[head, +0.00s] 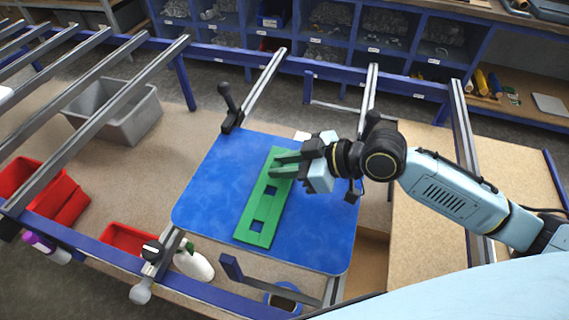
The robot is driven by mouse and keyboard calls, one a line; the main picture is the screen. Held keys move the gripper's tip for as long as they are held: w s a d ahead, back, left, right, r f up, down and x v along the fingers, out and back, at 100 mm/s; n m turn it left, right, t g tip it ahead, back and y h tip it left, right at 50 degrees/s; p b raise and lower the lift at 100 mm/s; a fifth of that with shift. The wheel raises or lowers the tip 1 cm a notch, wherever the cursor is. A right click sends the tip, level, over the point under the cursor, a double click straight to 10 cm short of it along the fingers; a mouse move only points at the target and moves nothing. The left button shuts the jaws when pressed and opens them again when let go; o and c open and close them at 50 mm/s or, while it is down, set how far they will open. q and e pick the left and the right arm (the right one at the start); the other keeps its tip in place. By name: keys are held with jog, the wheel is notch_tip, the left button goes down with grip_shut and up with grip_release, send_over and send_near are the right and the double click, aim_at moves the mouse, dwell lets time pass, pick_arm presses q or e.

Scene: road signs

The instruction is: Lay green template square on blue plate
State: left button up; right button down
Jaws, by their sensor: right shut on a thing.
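The green template (257,213) is a long flat strip with square cut-outs. It lies over the blue plate (205,190), slanted from upper right to lower left. Whether it touches the plate all along cannot be told. My right gripper (284,164) comes in from the right and is shut on the template near its far end. The gripper fingers hide part of that end. The blue plate rests on the metal rails of the frame, with bare surface to the left and right of the template. My left gripper is not in view.
Dark clamps stand at the plate's upper left (230,108) and lower edge (232,268). A white bottle (193,262) and red bins (42,192) are at the left. A grey bin (112,110) sits behind. Blue shelving (330,45) lines the back.

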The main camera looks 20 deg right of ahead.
jog(key=c, duration=1.2)
grip_release()
jog(key=shift+c, duration=0.2)
jog(key=v, duration=1)
jog(key=shift+d, duration=0.15)
jog(key=shift+v, duration=0.85)
jog(key=shift+r, duration=0.1)
